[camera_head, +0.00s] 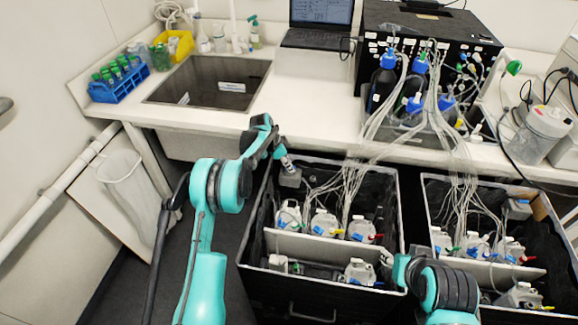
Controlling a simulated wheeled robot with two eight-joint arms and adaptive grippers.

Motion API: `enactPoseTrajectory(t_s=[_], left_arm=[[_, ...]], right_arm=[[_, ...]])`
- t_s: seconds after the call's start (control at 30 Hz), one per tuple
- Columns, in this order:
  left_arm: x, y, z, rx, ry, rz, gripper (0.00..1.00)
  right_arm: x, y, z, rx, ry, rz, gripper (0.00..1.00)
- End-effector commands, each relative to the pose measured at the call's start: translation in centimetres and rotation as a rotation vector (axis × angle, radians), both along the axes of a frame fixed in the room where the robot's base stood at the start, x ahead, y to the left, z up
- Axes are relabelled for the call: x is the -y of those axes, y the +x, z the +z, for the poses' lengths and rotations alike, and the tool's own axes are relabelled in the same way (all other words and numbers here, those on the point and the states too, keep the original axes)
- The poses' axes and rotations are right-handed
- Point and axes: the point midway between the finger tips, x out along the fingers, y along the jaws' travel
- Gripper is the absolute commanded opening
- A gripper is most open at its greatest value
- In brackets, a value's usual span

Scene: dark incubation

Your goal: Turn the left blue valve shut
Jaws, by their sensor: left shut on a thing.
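My left arm comes in from the lower left. Its gripper (287,166) points down at the far left corner of the left black crate (318,306). It is shut on the left blue valve, at the top of a small grey block (291,180); the fingers hide the valve itself. A similar grey block (518,210) with a bluish top sits at the far corner of the right crate (540,185). My right arm (440,285) shows at the lower right, over the gap between the crates; I cannot see its gripper.
Both crates hold bottles (324,222) with coloured fittings, and bundles of thin tubes (462,165) run down into them. The bench (310,110) behind carries a sink (210,80), a laptop (318,20), a blue tube rack (118,82) and a black instrument (425,35).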

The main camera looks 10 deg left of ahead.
Motion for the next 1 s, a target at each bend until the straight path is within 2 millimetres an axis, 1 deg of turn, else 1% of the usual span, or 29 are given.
enactPoseTrajectory(t_s=[0.2,0.4,0.6,1.0], left_arm=[[-0.06,0.14,-0.01,0.001,0.0,-0.138,0.0],[-0.05,0.17,-0.03,0.001,0.001,-0.217,0.0],[-0.03,0.16,-0.01,0.0,0.0,-0.251,0.0],[-0.03,0.15,-0.03,0.0,0.001,-0.257,0.0]], right_arm=[[0.0,0.0,0.16,0.0,0.0,0.0,0.4],[0.0,0.0,0.23,0.0,0.0,0.0,0.4],[0.0,0.0,0.26,0.0,0.0,0.0,0.4],[0.0,0.0,0.26,0.0,0.0,0.0,0.4]])
